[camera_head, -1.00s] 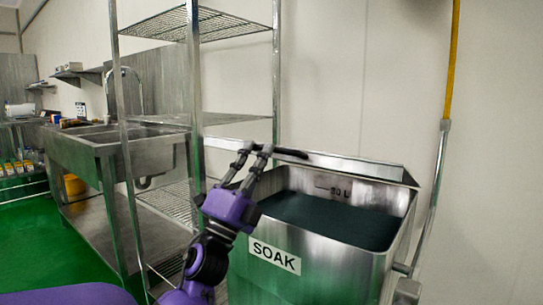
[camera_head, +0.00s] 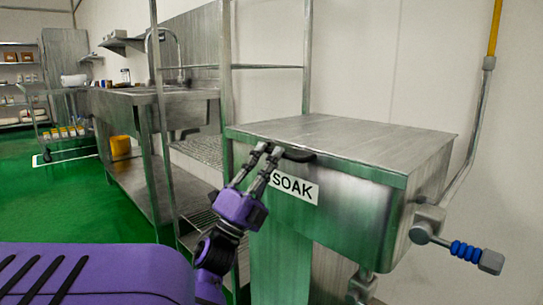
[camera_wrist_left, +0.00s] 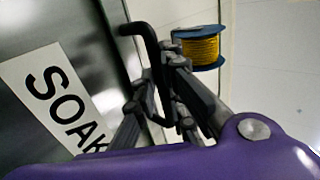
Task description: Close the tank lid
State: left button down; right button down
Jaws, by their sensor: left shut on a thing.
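The steel soak tank (camera_head: 330,215) stands at the right in the head view, with a SOAK label (camera_head: 296,188) on its front. Its flat lid (camera_head: 350,143) lies level over the top, and the tank's inside is hidden. A dark handle (camera_head: 299,155) sits at the lid's front edge. My left gripper (camera_head: 270,152) is at that edge, its fingers shut on the handle. In the left wrist view the black bent handle (camera_wrist_left: 150,62) runs between the fingers, beside the label (camera_wrist_left: 62,98). My right gripper is not in view.
A wire shelf rack (camera_head: 228,100) stands left of the tank, with a steel sink bench (camera_head: 140,97) behind it. A valve with a blue grip (camera_head: 465,251) juts from the tank's right side. Green floor (camera_head: 95,205) is open at the left.

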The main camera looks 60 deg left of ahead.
pick_arm(q)
jog(key=shift+w+a+f+g, duration=0.1)
jog(key=shift+w+f+g, duration=0.05)
jog(key=shift+f, duration=0.35)
jog(key=shift+w+f+g, duration=0.15)
jog(key=shift+f, duration=0.3)
jog(key=c, duration=2.2)
grip_release()
jog(key=shift+o, duration=0.5)
jog(key=shift+w+f, duration=0.15)
jog(key=v, duration=1.1)
jog(key=shift+s, duration=0.4)
